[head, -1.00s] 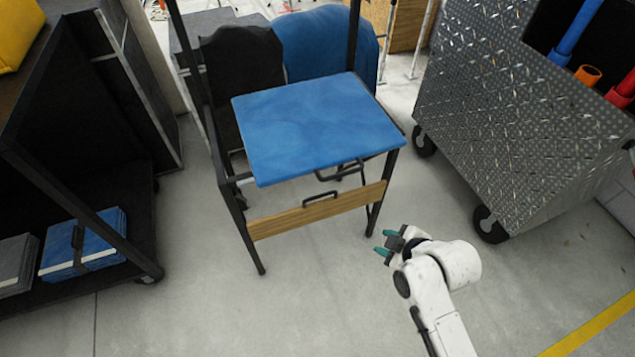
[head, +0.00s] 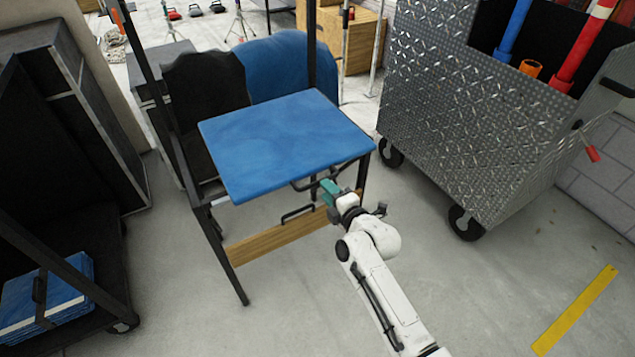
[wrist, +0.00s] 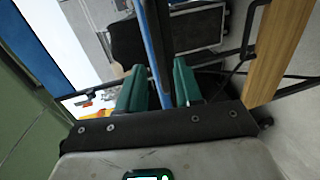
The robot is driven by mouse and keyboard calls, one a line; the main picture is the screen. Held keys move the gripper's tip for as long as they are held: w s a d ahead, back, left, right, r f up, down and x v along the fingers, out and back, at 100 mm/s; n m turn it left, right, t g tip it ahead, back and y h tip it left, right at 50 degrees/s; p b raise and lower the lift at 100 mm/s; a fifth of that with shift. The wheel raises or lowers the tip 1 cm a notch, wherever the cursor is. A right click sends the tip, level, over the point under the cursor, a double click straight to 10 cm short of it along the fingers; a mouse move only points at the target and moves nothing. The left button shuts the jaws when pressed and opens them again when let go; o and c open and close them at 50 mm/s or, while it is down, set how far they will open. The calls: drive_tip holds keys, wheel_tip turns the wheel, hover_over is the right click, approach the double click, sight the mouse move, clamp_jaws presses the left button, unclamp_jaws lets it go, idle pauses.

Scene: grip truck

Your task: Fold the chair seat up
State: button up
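The folding chair has a flat blue seat (head: 285,143), which is down and level, on a dark metal frame. My gripper (head: 328,190) is at the seat's front edge, toward its right corner, with teal fingers pointing at the chair. In the wrist view the gripper (wrist: 160,85) is open. A thin blue and dark strip, the seat seen edge-on (wrist: 153,35), lies between the two fingers, with a gap beside the right finger. Whether the left finger touches it I cannot tell. A wooden slat (head: 262,245) with a black handle (head: 298,213) crosses the chair's front below the seat.
A metal diamond-plate cart (head: 455,100) on black wheels stands to the right. A dark rack with blue folded pads (head: 55,298) is at the left. A black and a blue cover (head: 280,68) are behind the seat. The floor in front is clear.

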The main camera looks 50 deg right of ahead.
drive_tip(key=x, duration=0.5)
drive_tip(key=shift+w+d+f, duration=0.15)
drive_tip(key=shift+w, duration=0.2)
clamp_jaws()
idle(0.3)
